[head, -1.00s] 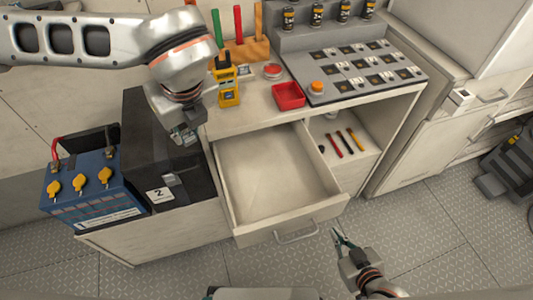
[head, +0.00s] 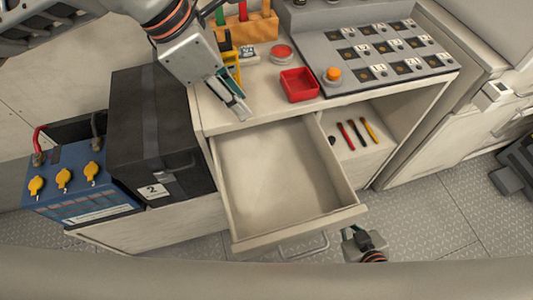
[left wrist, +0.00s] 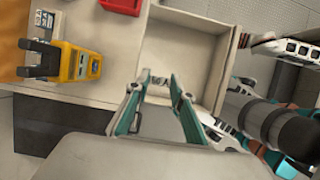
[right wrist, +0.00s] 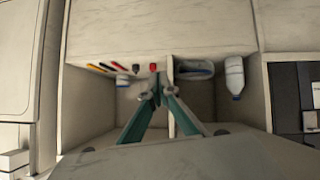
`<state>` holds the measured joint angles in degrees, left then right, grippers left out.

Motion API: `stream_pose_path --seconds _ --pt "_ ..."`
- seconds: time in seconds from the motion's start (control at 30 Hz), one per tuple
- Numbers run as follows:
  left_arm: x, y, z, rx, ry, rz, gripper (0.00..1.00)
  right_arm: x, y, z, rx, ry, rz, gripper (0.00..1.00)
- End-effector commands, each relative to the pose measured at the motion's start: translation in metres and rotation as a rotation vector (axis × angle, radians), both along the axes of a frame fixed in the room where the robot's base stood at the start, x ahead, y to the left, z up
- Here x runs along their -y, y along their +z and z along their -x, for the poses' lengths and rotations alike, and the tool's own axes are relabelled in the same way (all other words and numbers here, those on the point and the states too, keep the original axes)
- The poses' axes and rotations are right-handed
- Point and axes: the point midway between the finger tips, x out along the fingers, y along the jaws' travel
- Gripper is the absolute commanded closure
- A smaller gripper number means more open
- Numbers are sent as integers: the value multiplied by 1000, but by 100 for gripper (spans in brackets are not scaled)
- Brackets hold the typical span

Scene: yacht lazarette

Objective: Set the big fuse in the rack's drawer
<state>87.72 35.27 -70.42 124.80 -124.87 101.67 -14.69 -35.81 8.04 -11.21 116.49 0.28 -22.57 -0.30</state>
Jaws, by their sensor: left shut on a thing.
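My left gripper (head: 236,104) is above the cabinet top, near the back left corner of the open drawer (head: 275,175). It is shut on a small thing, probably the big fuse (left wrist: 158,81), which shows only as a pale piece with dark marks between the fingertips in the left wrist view. The fingers hide most of it. The drawer is pulled out and looks empty; it also shows in the left wrist view (left wrist: 185,50). My right gripper sits low in front of the cabinet; in the right wrist view its fingertips (right wrist: 157,92) meet with nothing seen between them.
A black box labelled 2 (head: 150,120) and a blue battery (head: 80,185) stand left of the drawer. A yellow meter (head: 231,65), a red tray (head: 299,84) and a grey fuse panel (head: 385,55) are on the top. Tools (head: 358,133) lie in the right compartment.

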Motion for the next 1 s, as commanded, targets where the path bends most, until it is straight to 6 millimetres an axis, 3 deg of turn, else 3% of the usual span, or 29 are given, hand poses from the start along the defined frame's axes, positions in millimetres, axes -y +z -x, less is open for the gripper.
stream_pose_path --seconds 0.17,0.6,1.0 --pt "0 -31 2 -7 -14 -2 88 0 -6 2 -7 1 3 100" --pt "0 -136 2 -7 -10 -2 88 3 -22 8 -27 5 18 100" --pt "0 -171 2 -4 -10 -3 88 4 -20 4 -15 4 21 100"
